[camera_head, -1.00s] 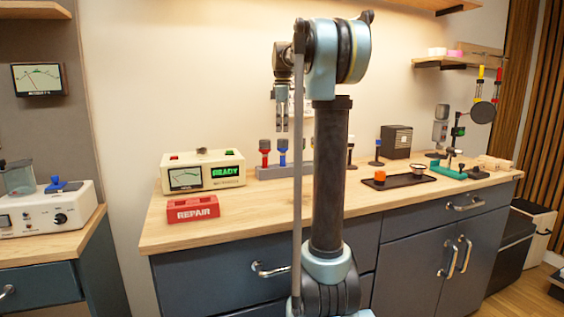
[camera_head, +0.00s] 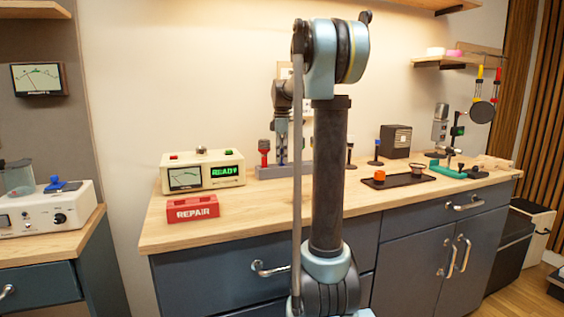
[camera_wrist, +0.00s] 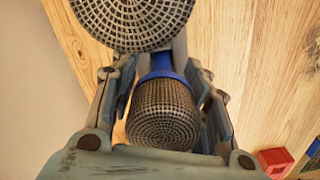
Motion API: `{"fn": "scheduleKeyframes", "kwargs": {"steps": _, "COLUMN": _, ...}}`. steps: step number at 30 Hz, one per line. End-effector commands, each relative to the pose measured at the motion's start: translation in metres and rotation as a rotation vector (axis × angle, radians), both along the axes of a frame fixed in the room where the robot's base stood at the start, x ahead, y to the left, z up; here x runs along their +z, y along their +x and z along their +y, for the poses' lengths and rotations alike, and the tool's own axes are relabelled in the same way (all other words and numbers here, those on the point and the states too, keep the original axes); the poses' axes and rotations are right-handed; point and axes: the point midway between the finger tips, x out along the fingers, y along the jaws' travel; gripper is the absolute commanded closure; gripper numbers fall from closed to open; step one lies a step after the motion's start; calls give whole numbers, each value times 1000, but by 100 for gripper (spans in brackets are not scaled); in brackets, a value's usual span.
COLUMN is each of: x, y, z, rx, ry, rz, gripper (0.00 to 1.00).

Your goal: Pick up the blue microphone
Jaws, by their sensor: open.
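The blue microphone (camera_wrist: 163,112) shows between my fingers in the wrist view, with a grey mesh head and a blue collar. My gripper (camera_wrist: 161,88) is open around it, with one finger on each side. I cannot tell whether either finger touches it. In the head view my gripper (camera_head: 281,146) points down over the grey microphone rack (camera_head: 268,172) and largely hides the blue microphone. A second mesh microphone head (camera_wrist: 133,18) fills the top of the wrist view; its collar colour is hidden. A red microphone (camera_head: 264,152) stands just left of my gripper.
A meter box (camera_head: 205,172) reading READY and a red REPAIR box (camera_head: 193,208) stand to the left on the wooden counter (camera_head: 245,212). To the right are another blue-collared microphone (camera_head: 376,152), a black tray (camera_head: 400,181) and a dark speaker box (camera_head: 396,141).

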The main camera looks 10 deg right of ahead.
Motion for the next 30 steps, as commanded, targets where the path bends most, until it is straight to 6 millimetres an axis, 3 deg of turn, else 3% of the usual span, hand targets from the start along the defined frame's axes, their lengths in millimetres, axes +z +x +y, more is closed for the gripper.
{"fn": "scheduleKeyframes", "kwargs": {"steps": 4, "x": -11, "y": 0, "z": 0, "rx": 0, "ry": 0, "rz": 0, "gripper": 57}}
{"fn": "scheduleKeyframes", "kwargs": {"steps": 11, "x": -13, "y": 0, "z": 1, "rx": 1, "ry": 0, "rz": 0, "gripper": 57}}
{"fn": "scheduleKeyframes", "kwargs": {"steps": 12, "x": -13, "y": 0, "z": 1, "rx": 1, "ry": 0, "rz": 0, "gripper": 60}}
{"fn": "scheduleKeyframes", "kwargs": {"steps": 17, "x": -13, "y": 0, "z": 1, "rx": 1, "ry": 0, "rz": 0, "gripper": 96}}
{"fn": "scheduleKeyframes", "kwargs": {"steps": 30, "x": -12, "y": -1, "z": 1, "rx": 1, "ry": 0, "rz": 0, "gripper": 100}}
